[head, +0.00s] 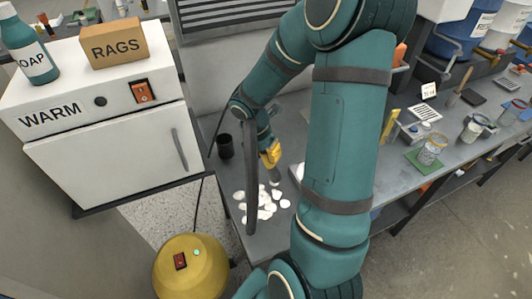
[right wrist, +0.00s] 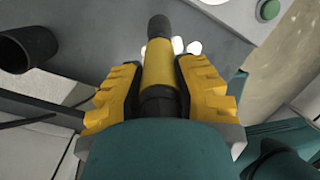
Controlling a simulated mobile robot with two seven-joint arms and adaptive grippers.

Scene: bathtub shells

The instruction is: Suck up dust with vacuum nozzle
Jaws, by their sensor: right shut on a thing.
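My right gripper (head: 270,153) reaches down over the grey bench and is shut on the vacuum nozzle (head: 275,177). In the right wrist view, the yellow fingers of my right gripper (right wrist: 160,82) flank the nozzle's yellow body (right wrist: 158,62), and its dark tip points away from me. White dust patches (head: 266,207) lie in a cluster on the bench by the nozzle tip; a few show beside the tip in the right wrist view (right wrist: 194,47). I cannot tell whether the tip touches the bench. My left gripper is out of view.
A yellow vacuum canister (head: 192,270) with a red switch and green light stands at lower left. A black cup (head: 225,146) stands on the bench left of the gripper. A white WARM cabinet (head: 110,155) is at left. Jars and tools crowd the bench at right.

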